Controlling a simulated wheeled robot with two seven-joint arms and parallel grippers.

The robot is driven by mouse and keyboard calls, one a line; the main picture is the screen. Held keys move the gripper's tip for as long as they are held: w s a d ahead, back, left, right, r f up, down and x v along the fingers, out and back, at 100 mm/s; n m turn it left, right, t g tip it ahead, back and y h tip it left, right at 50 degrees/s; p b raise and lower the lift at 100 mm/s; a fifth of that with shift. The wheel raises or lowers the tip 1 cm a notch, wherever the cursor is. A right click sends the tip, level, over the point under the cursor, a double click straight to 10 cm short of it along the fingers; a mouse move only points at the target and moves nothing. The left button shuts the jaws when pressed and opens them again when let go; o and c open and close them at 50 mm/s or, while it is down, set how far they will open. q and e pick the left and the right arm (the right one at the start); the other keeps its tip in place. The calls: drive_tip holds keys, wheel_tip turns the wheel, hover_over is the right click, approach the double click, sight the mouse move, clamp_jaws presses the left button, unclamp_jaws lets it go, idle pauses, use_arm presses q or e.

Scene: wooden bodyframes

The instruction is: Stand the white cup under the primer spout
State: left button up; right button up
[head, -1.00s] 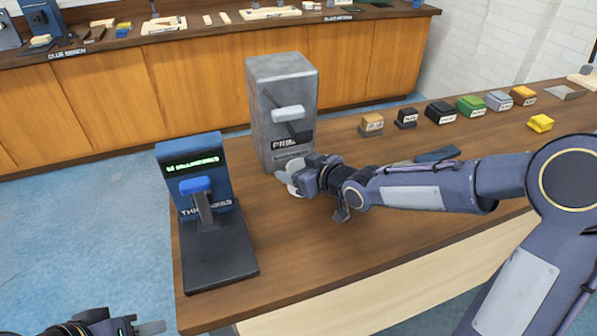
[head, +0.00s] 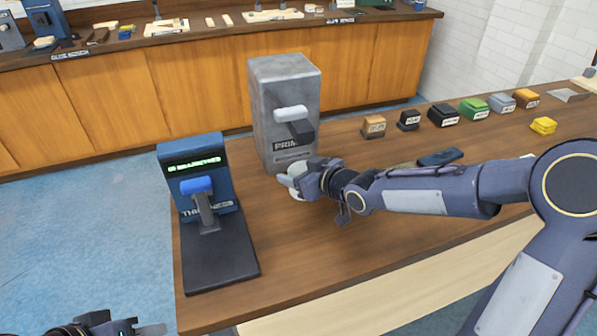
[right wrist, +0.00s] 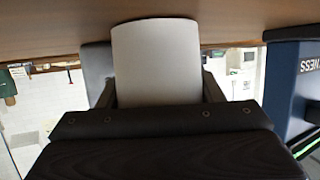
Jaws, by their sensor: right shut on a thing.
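The white cup (head: 295,169) is at the front of the grey primer machine (head: 285,115), low down, below its white lever and dark spout (head: 300,131). My right gripper (head: 295,184) is shut on the cup, coming in from the right. In the right wrist view the cup (right wrist: 155,60) sits between the fingers, close to the wooden table top; I cannot tell whether it touches. In the head view the gripper hides part of the cup. My left gripper (head: 140,328) shows only partly at the bottom left, away from the table.
A blue thickness gauge (head: 195,175) with a dark base stands left of the primer. Several coloured blocks (head: 473,108) line the table's back right. A dark flat object (head: 440,157) lies behind my right arm. The table front (head: 300,262) is clear.

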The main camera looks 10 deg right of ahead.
drive_tip(key=o, duration=1.2)
drive_tip(key=shift+c, duration=0.2)
drive_tip(key=p+v, duration=0.3)
drive_tip(key=v, duration=0.4)
drive_tip(key=shift+s+d+r, duration=0.2)
drive_tip(key=s+d+m+h, duration=0.1)
drive_tip(key=d, duration=0.1)
drive_tip(key=s+d+h, duration=0.1)
drive_tip(key=s+d, duration=0.1)
drive_tip(key=s+d+r+m+h, duration=0.1)
drive_tip(key=s+d+h, duration=0.1)
drive_tip(key=shift+d+m+g+p, duration=0.2)
drive_tip(key=shift+m+g+p, duration=0.1)
drive_tip(key=shift+g+p, duration=0.1)
drive_tip(key=s+d+m, duration=0.1)
drive_tip(key=s, duration=0.2)
drive_tip(key=s+d+m+g+h, duration=0.1)
drive_tip(key=s+d, duration=0.1)
drive_tip(key=s, duration=0.1)
drive_tip(key=s+d+m+g+h, duration=0.1)
drive_tip(key=s, duration=0.2)
drive_tip(key=shift+d+r, duration=0.15)
drive_tip(key=shift+r, duration=0.2)
drive_tip(key=s+a+m+g+y+p, duration=0.1)
drive_tip(key=s+a+m+g+y, duration=0.1)
drive_tip(key=s, duration=1.1)
drive_tip(key=shift+a+f+m+g, duration=0.3)
drive_tip(key=shift+a+m+g, duration=0.05)
drive_tip(key=shift+m+g, duration=0.05)
